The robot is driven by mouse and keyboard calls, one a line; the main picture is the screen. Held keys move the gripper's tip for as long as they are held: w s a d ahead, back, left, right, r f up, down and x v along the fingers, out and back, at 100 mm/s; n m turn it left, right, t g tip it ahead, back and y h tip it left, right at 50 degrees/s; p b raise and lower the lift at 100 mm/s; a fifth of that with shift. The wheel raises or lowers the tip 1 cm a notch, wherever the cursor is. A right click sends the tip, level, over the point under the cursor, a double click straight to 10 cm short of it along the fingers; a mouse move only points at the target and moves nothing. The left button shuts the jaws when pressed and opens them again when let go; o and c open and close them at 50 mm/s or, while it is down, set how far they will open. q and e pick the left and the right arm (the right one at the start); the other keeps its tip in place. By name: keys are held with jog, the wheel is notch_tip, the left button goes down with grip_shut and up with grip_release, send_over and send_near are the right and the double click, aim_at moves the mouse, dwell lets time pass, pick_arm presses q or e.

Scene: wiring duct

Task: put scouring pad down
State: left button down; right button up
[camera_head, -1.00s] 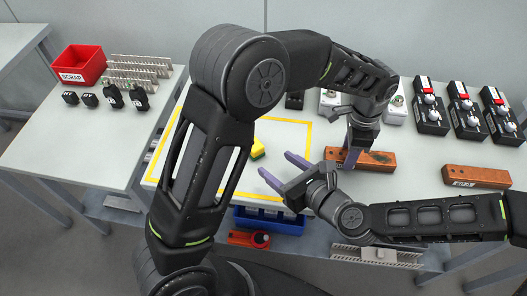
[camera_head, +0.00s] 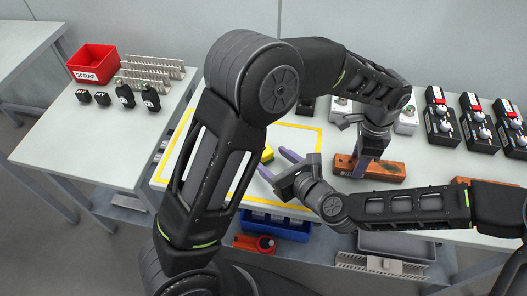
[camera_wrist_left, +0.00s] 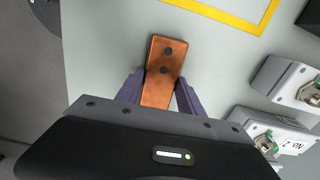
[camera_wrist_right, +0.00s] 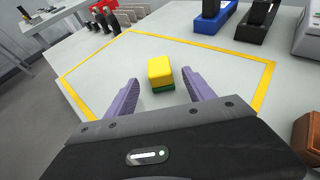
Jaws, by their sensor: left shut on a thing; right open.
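The scouring pad (camera_head: 267,154), a small yellow block with a green underside, lies flat on the table inside the yellow outline. It also shows in the right wrist view (camera_wrist_right: 160,72), just beyond and between the open fingers. My right gripper (camera_head: 272,159) is open and empty, its purple fingers spread close to the pad. My left gripper (camera_head: 361,171) is shut on a brown block (camera_head: 389,171) with dark holes, which lies on the table to the right of the outline. The same block shows between the fingers in the left wrist view (camera_wrist_left: 166,54).
A blue bin (camera_head: 275,227) and a red tool (camera_head: 254,243) sit below the table's front edge. Several black switch boxes (camera_head: 440,122) stand at the right. A red scrap bin (camera_head: 92,62) is on the left table. The yellow-outlined area (camera_head: 309,196) is otherwise largely clear.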

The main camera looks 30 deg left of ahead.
aim_at(269, 156)
jog(key=x, duration=0.5)
jog(key=shift+w+a, duration=0.1)
dwell(0.5)
grip_shut()
dwell(0.5)
